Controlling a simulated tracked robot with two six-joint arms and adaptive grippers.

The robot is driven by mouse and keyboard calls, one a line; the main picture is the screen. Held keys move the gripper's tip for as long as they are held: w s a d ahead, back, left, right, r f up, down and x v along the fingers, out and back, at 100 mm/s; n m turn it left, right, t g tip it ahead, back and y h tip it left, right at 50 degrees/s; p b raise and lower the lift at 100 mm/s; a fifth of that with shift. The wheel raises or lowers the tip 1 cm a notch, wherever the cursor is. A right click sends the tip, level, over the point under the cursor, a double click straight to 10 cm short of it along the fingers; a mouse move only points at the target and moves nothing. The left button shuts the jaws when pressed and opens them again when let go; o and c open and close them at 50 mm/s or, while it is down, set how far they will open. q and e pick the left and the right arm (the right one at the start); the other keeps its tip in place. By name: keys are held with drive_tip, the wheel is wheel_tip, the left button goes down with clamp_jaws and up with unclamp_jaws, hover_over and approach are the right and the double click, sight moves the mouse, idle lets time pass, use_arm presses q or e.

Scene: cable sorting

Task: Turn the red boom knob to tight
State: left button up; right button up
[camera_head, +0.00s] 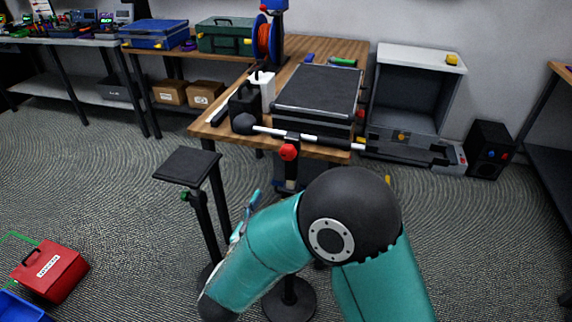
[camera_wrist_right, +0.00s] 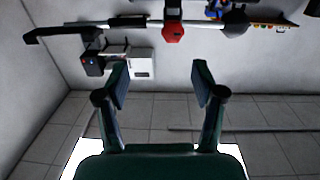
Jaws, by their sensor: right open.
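The red boom knob (camera_head: 289,152) is on a black stand, just below the white and black boom (camera_head: 318,138) that lies nearly level across it. In the right wrist view the red knob (camera_wrist_right: 173,26) is near the top, a little right of centre, beyond the fingertips. My right gripper (camera_head: 246,213) shows only partly behind my teal forearm, low and left of the knob. In the wrist view my right gripper (camera_wrist_right: 162,78) is open, with nothing between its fingers. It is apart from the knob. My left gripper is in neither view.
A wooden table (camera_head: 222,128) with a black-topped case (camera_head: 318,90) stands behind the boom. A stand with a flat black top (camera_head: 187,166) is left of my arm. A red toolbox (camera_head: 52,272) sits on the floor at far left. Carpet between them is clear.

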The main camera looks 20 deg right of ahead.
sight(286, 157)
drive_tip(key=shift+t+y, duration=0.3)
drive_tip(key=shift+t, duration=0.1)
drive_tip(key=p+x, duration=0.1)
drive_tip(key=x, duration=0.4)
drive_tip(key=p+x, duration=0.1)
drive_tip(key=x, duration=0.4)
drive_tip(key=w+a+x, duration=0.1)
drive_tip(key=x, duration=0.4)
drive_tip(key=shift+w+r+p, duration=0.1)
drive_tip(key=shift+r+p, duration=0.15)
drive_tip(key=shift+p, duration=0.15)
